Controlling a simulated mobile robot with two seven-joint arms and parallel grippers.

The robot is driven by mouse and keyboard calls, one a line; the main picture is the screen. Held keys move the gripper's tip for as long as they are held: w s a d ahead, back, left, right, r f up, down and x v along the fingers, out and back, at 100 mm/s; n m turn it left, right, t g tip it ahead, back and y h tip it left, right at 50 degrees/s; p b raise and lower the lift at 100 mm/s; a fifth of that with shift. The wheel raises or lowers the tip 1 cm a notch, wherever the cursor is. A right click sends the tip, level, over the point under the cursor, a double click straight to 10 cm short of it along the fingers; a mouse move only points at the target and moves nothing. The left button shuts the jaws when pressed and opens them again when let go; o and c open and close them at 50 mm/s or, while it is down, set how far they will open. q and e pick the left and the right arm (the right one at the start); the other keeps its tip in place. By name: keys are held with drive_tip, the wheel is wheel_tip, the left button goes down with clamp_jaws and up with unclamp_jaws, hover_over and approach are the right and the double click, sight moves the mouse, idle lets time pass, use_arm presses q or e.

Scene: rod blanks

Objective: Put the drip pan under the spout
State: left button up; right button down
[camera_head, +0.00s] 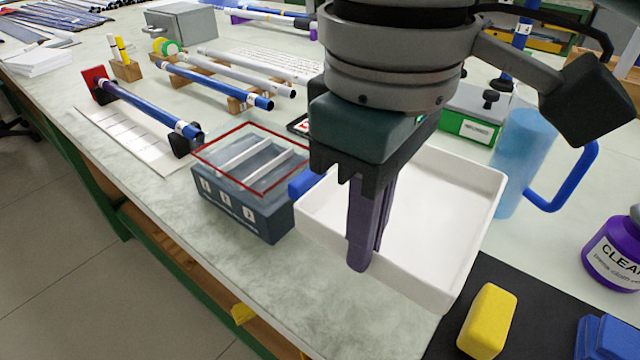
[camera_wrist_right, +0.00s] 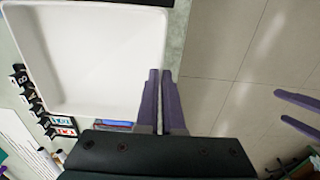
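The drip pan (camera_head: 475,215) is a white, shallow, square tray right of centre in the head view. It also shows in the wrist view (camera_wrist_right: 95,60). My right gripper (camera_head: 368,255) points down at the pan's near wall, one purple finger outside and one inside. In the wrist view its fingertips (camera_wrist_right: 160,72) nearly meet with the pan's wall between them. A blue stub (camera_head: 305,182), perhaps the spout, sticks out of the dark numbered box (camera_head: 240,212) beside the pan. My left gripper (camera_wrist_right: 280,106) shows in the wrist view, fingers apart and empty, above the floor.
A light-blue jug (camera_head: 522,150) stands behind the pan at right. A yellow block (camera_head: 488,320) lies on a black mat (camera_head: 440,348) in front. A purple bottle (camera_head: 615,250) is at far right. Blue rods (camera_head: 150,108) rest on stands at left. The table edge is close.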

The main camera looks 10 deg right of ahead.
wheel_tip(320, 180, down, 10)
drive_tip(key=shift+f+b, duration=0.15)
drive_tip(key=shift+b, duration=1)
drive_tip(key=shift+f, duration=0.1)
drive_tip(key=c, duration=1.1)
unclamp_jaws()
drive_tip(key=shift+o, duration=0.2)
